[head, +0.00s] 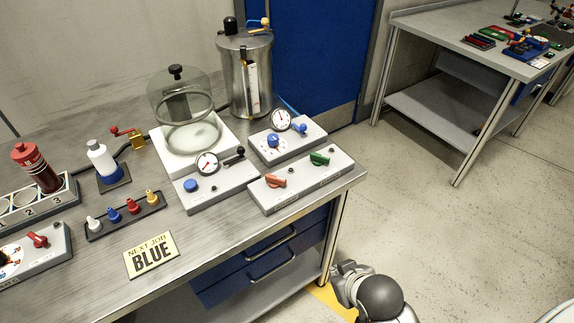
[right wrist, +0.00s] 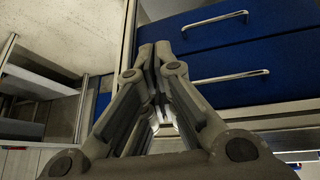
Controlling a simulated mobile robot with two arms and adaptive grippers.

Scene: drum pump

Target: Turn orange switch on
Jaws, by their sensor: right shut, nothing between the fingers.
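The orange switch (head: 275,181) is a small lever on a light grey control box (head: 300,182) at the bench's front right corner. A green switch (head: 319,159) sits to its right on the same box. My right gripper (right wrist: 155,48) is shut and empty in the right wrist view, in front of the blue drawers. In the head view my right arm (head: 380,297) is at the bottom, off the bench and below the box, well apart from the orange switch. The switch does not show in the right wrist view. My left gripper is not in view.
Behind the box are a gauge box with a blue knob (head: 273,140), a glass bell jar (head: 186,110) and a steel drum (head: 246,75). Drawer handles (head: 271,263) stick out below the benchtop.

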